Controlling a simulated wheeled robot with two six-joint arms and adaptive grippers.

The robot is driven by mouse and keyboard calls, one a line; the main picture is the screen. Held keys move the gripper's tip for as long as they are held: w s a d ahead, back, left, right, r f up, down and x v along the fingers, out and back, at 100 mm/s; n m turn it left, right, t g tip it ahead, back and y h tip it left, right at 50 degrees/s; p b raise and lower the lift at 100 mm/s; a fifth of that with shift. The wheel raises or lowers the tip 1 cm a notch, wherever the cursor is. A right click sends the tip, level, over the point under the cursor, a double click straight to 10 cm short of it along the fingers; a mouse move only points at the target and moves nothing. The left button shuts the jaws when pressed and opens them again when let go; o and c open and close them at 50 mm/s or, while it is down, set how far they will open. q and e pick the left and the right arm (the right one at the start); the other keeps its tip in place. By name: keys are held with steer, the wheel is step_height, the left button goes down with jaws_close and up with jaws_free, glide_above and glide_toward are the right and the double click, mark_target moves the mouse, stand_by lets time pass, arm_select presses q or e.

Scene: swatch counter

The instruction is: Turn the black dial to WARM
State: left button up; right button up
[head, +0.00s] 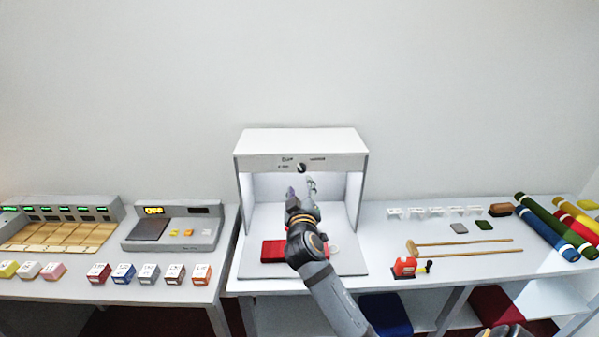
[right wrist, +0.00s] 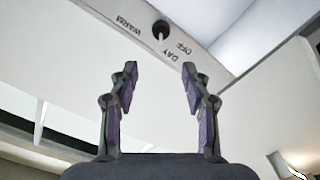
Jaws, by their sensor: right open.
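The black dial (head: 301,168) is on the front top panel of the white light booth (head: 302,142). In the right wrist view the dial (right wrist: 161,30) is a small dark round knob, with the words WARM, DAY and OFF printed around it. Its pointer is too small to read. My right gripper (head: 301,188) is just below the dial in the head view. In the right wrist view its two fingers (right wrist: 160,80) stand apart with nothing between them, and the dial shows beyond the gap.
A red block (head: 272,251) lies on the booth floor behind my right arm. A grey device (head: 178,229) and several small boxes stand on the left counter. A red tool (head: 405,267), wooden sticks and fabric rolls (head: 545,228) lie to the right.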

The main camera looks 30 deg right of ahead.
mark_target(299, 168)
steer(key=p+x, duration=0.3)
steer(key=x, duration=0.6)
steer(key=shift+w, duration=0.25)
steer(key=shift+w+d, duration=0.3)
steer(key=shift+w, duration=0.1)
steer(key=shift+f, duration=0.1)
steer(key=shift+c, duration=0.2)
jaws_close()
